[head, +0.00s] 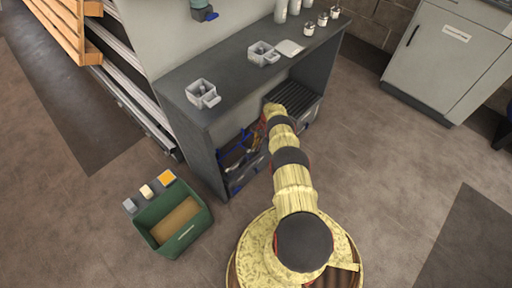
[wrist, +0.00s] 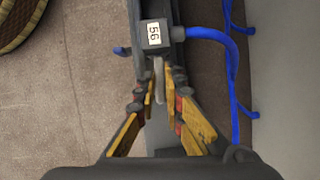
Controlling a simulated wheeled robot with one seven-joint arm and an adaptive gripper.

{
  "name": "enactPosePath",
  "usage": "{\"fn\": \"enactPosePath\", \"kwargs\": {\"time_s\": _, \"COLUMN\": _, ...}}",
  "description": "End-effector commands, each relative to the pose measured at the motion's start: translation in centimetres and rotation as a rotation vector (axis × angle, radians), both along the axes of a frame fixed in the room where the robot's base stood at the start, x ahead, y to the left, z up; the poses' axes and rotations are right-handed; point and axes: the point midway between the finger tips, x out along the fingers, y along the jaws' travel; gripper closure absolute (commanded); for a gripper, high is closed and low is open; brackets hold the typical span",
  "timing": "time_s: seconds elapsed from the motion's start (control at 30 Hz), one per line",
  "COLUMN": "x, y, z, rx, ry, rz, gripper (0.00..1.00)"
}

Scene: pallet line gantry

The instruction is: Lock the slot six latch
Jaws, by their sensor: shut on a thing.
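In the wrist view a dark grey housing carries a white label (wrist: 154,33) that reads like "S6" or "56". A slim grey latch lever (wrist: 158,72) extends from it toward me. My gripper (wrist: 161,88) has its yellow fingers on both sides of this lever and is shut on it. The fingertips partly hide the lever's end. In the head view my arm reaches into the lower shelf of the dark grey bench (head: 232,98), and the latch cannot be made out there.
Blue hoses (wrist: 232,55) run close on the right in the wrist view. A green bin (head: 154,240) stands on the floor left of my base. Grey fixtures (head: 201,91) stand on the bench top. Open floor lies to the right, before a grey cabinet (head: 440,62).

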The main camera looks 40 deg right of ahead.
Motion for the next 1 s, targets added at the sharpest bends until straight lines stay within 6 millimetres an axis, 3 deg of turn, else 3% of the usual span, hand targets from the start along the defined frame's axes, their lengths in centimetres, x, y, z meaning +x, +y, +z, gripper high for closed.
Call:
{"fn": "enactPosePath", "kwargs": {"time_s": 0.73, "x": -0.02, "y": 0.18, "z": -0.07, "rx": 0.004, "ry": 0.002, "rz": 0.093, "gripper": 1.0}}
{"fn": "enactPosePath", "kwargs": {"time_s": 0.77, "x": -0.03, "y": 0.18, "z": -0.08, "rx": 0.004, "ry": 0.002, "rz": 0.093, "gripper": 0.9}}
{"fn": "enactPosePath", "kwargs": {"time_s": 0.8, "x": -0.03, "y": 0.19, "z": -0.07, "rx": 0.004, "ry": 0.002, "rz": 0.093, "gripper": 0.87}}
{"fn": "enactPosePath", "kwargs": {"time_s": 1.0, "x": 0.01, "y": 0.11, "z": -0.04, "rx": 0.002, "ry": 0.001, "rz": 0.091, "gripper": 0.82}}
